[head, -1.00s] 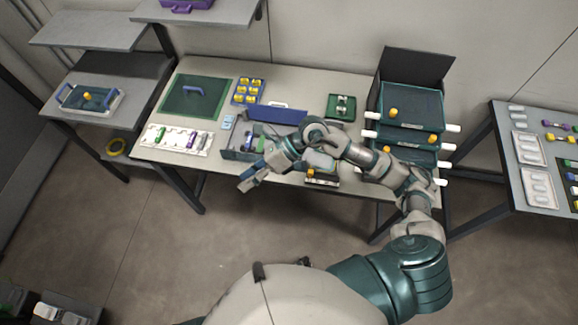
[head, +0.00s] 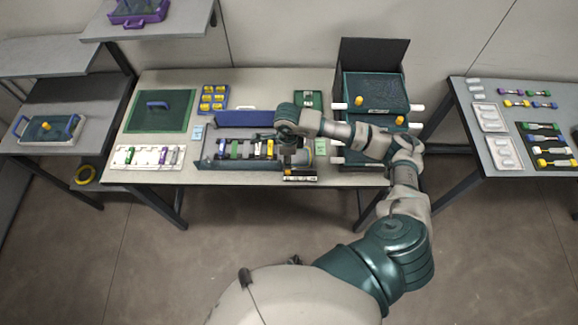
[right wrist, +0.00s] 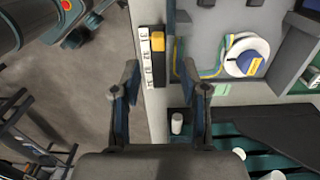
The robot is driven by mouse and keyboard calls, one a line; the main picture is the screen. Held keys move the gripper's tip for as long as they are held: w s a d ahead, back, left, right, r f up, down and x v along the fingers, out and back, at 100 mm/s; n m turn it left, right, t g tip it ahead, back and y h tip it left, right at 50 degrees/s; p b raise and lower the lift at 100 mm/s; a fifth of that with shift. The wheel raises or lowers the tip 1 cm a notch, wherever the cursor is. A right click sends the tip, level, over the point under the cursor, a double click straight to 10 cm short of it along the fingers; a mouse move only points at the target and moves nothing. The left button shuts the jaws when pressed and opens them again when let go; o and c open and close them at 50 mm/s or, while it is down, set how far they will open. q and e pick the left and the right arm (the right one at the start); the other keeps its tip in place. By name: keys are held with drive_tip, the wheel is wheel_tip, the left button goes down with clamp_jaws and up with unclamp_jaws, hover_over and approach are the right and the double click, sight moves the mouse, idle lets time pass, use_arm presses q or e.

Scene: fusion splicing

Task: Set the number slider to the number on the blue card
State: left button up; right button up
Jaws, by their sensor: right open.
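The number slider (head: 300,176) is a black bar with a pale number strip at the table's front edge. In the right wrist view the slider (right wrist: 159,72) runs away from me, with a yellow knob (right wrist: 158,40) near its far end. I cannot surely read its numbers. A small light-blue card (head: 197,132) stands left of the grey tray; its number is too small to read. My right gripper (head: 290,160) is over the slider area. In the wrist view the right gripper (right wrist: 161,78) is open and empty, its fingers apart on either side of the slider's near end. My left gripper is out of view.
A grey tray (head: 207,160) with coloured blocks lies left of the slider. A dark drawer cabinet (head: 375,92) with white handles stands to the right. A white cable reel (right wrist: 246,55) shows in the wrist view.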

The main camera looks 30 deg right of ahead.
sight(288, 171)
drive_tip(key=f, duration=0.4)
drive_tip(key=a+f, duration=0.1)
drive_tip(key=f, duration=0.1)
drive_tip(key=shift+d+f, duration=0.55)
drive_tip(key=shift+d, duration=0.15)
drive_tip(key=shift+a, duration=0.4)
clamp_jaws()
